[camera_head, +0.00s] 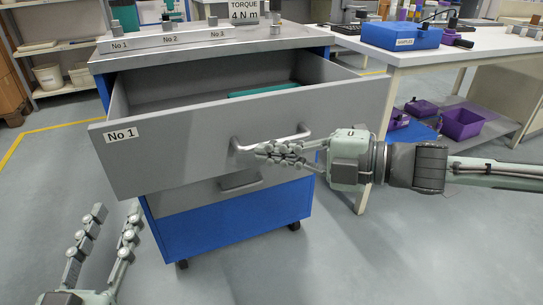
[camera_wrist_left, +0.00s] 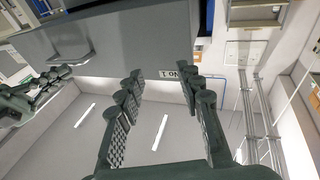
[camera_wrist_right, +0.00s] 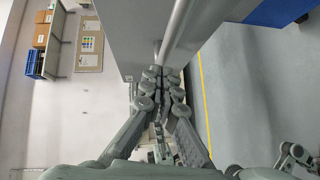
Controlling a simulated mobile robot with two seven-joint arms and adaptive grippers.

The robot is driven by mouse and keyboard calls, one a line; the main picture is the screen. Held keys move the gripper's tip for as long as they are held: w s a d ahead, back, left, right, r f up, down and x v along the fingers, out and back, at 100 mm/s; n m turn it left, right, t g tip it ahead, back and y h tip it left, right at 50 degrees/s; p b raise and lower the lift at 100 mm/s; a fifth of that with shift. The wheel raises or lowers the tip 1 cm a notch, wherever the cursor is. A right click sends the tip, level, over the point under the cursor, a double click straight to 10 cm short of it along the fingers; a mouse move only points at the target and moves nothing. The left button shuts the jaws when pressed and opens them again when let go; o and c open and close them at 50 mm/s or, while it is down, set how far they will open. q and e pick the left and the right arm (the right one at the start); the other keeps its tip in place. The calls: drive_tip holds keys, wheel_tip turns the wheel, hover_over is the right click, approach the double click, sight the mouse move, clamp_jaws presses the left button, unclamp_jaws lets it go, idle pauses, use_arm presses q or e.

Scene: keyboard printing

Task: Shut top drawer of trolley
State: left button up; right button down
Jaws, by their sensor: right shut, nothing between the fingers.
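The trolley (camera_head: 240,222) is blue with a grey top. Its top drawer (camera_head: 165,163), labelled No 1, is pulled well out, and a teal item (camera_head: 262,90) lies inside. The drawer has a bar handle (camera_head: 303,131), which also shows in the right wrist view (camera_wrist_right: 174,35). My right gripper (camera_head: 262,150) is shut and empty, with its fingertips at the drawer front by the handle. Whether they touch it, I cannot tell. My left gripper (camera_head: 115,222) is open and empty, low in front of the drawer's left side; it also shows in the left wrist view (camera_wrist_left: 160,85).
A lower drawer with its own handle (camera_head: 240,180) is closed. Small weights and a numbered block (camera_head: 165,42) stand on the trolley top. A white table (camera_head: 480,45) with a blue samples box (camera_head: 400,38) stands at right, with purple bins (camera_head: 462,123) below.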

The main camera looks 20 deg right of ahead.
use_arm(q)
drive_tip(key=shift+s+d+r+t+h, duration=0.15)
drive_tip(key=shift+s+r+t, duration=0.1)
drive_tip(key=shift+r, duration=0.3)
drive_tip(key=shift+s+d+r+t+h, duration=0.15)
drive_tip(key=shift+r+t, duration=0.1)
drive_tip(key=shift+r, duration=0.3)
drive_tip(key=shift+w, duration=0.1)
